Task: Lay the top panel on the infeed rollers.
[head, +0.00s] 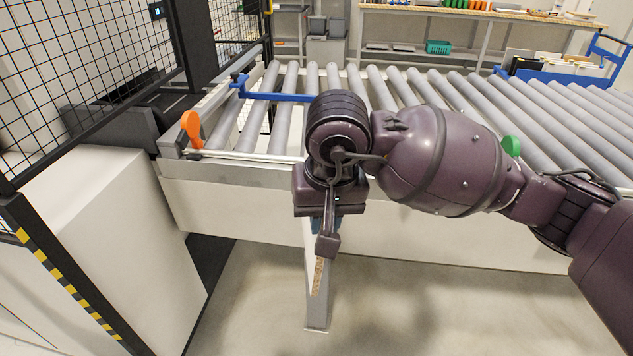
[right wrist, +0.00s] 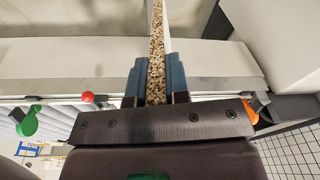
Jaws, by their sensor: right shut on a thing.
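The panel (head: 323,300) hangs on edge below my right gripper in the head view, mostly hidden by the arm. Its speckled chipboard edge (right wrist: 157,40) runs between the blue fingers in the right wrist view, with a thin white face beside it. My right gripper (right wrist: 157,75) is shut on the panel; in the head view its blue finger (head: 318,225) is partly hidden. The infeed rollers (head: 285,110) are grey cylinders in a pale frame. The panel hangs in front of the frame's near side, off the rollers. My left gripper is out of view.
A blue bar (head: 275,97) lies across the left rollers. An orange handle (head: 191,127) stands at the frame's left corner, and a green knob (head: 511,146) is on the near rail. A mesh fence (head: 80,50) and pale cabinet (head: 105,215) are left. The visible rollers bear no panel.

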